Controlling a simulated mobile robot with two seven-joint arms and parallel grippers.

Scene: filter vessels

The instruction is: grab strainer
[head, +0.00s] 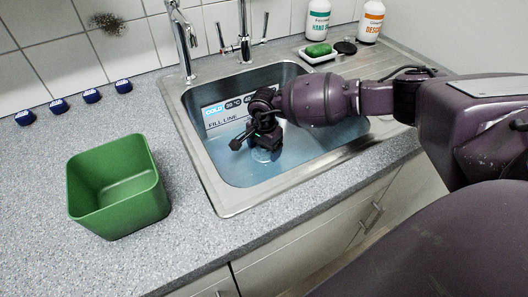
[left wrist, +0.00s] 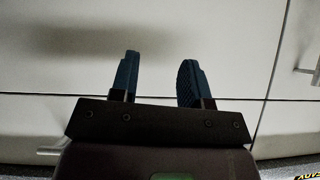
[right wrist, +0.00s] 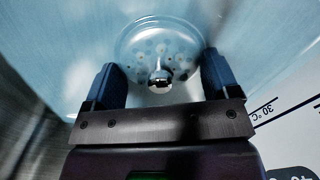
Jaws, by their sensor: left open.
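The strainer (right wrist: 185,45) is a round metal dish with holes and a small central knob (right wrist: 160,80), low in the sink (head: 232,203). In the head view its rim (head: 262,156) shows only partly, under my right gripper (head: 265,146). In the right wrist view my right gripper (right wrist: 160,66) is open, with one dark blue finger on each side of the knob. No contact between fingers and knob shows. My left gripper (left wrist: 160,60) is open and empty in front of pale cabinet fronts, and is not in the head view.
A green open bin (head: 118,190) stands on the counter left of the sink. Taps (head: 184,45) rise behind the basin. A soap dish (head: 320,54) and two bottles (head: 318,20) (head: 371,20) stand at the back right. Several blue-topped objects (head: 91,95) line the wall.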

